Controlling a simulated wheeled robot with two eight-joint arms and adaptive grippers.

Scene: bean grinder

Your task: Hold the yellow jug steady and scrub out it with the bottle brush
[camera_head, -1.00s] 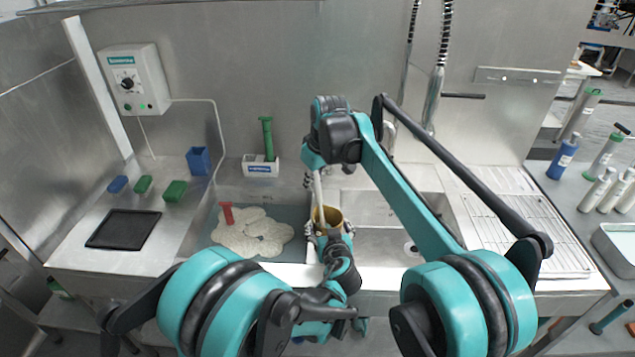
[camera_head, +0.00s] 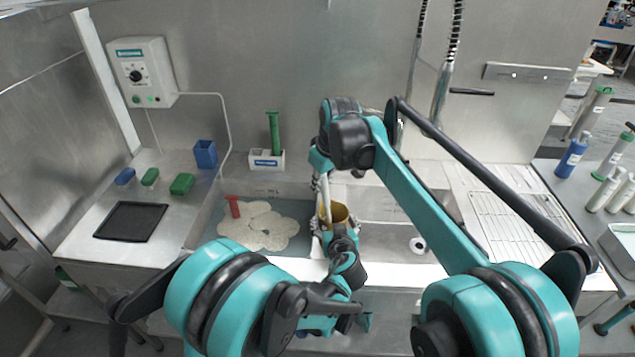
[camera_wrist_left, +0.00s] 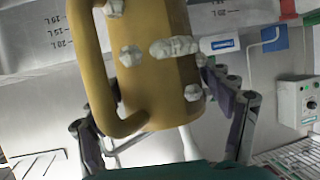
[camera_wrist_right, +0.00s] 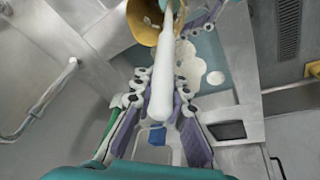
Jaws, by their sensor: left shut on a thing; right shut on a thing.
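The yellow jug (camera_head: 340,213) is held over the sink divider, its open mouth up in the head view. White foam clumps cling to its outer wall in the left wrist view (camera_wrist_left: 150,85). My left gripper (camera_head: 336,230) is shut on the jug, with a finger on each side. My right gripper (camera_head: 322,168) is above the jug, shut on the white handle of the bottle brush (camera_head: 325,190). In the right wrist view, the brush handle (camera_wrist_right: 163,75) runs to the mouth of the jug (camera_wrist_right: 145,22).
The left basin holds water with foam (camera_head: 265,232) and a red-handled item (camera_head: 233,206). The right basin, with its drain (camera_head: 418,245), looks empty. A green brush (camera_head: 274,132) stands in a white holder (camera_head: 266,161) behind. A black tray (camera_head: 131,222) lies left; a wire rack (camera_head: 515,220) right.

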